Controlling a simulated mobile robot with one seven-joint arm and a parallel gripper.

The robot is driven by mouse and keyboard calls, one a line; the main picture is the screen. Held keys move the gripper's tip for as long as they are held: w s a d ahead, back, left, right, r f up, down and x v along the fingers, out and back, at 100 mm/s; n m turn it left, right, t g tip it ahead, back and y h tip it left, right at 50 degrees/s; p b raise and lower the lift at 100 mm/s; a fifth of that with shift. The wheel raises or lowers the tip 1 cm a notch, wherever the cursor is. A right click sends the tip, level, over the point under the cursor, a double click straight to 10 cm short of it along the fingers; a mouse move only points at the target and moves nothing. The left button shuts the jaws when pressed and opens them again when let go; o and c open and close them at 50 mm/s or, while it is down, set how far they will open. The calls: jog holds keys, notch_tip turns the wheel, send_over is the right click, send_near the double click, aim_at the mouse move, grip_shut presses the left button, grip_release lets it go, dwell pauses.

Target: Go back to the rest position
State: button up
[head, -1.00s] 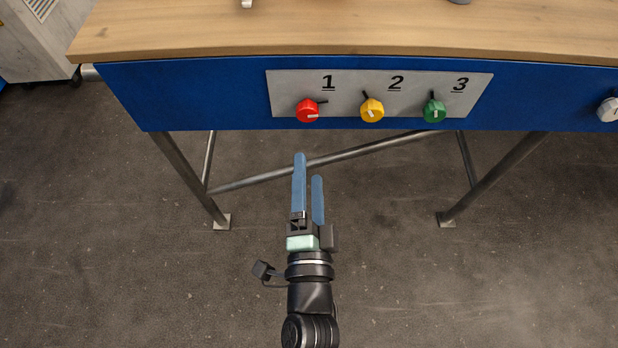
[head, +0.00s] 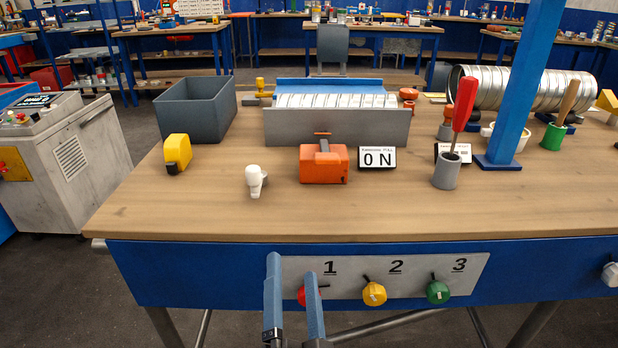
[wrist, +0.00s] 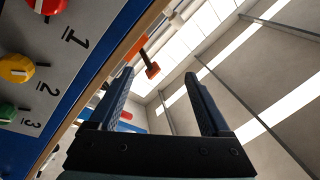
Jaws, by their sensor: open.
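My gripper (head: 292,290) is low in the head view, in front of the blue front panel of the workbench (head: 200,272). Its two blue fingers are apart with nothing between them. One finger partly covers the red knob (head: 302,296) under number 1. The yellow knob (head: 374,293) and green knob (head: 437,291) are to the right on the grey plate. In the wrist view the open fingers (wrist: 160,100) point toward the ceiling, and the red knob (wrist: 46,5), yellow knob (wrist: 16,68) and green knob (wrist: 7,113) are at the left.
On the bench stand an orange box (head: 323,165), an ON sign (head: 377,158), a white piece (head: 255,181), a yellow tape measure (head: 177,152), a grey bin (head: 197,110) and a cup (head: 447,172) with a red-handled tool. A blue post (head: 520,85) rises at right. The bench's front strip is clear.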

jog(key=s+r+n+t+p, duration=0.2)
jog(key=r+p, duration=0.5)
jog(key=r, duration=1.3)
jog(key=s+d+r+n+t+h+p, duration=0.1)
jog(key=r+p, duration=0.7)
jog(key=r, duration=1.2)
jog(key=s+d+r+n+t+p, duration=0.1)
jog(key=s+r+n+t+p, duration=0.2)
jog(key=r, duration=1.8)
jog(key=s+n+p, duration=0.1)
jog(key=n+p, duration=0.2)
jog(key=p, duration=0.2)
jog(key=shift+s+t+h, duration=0.4)
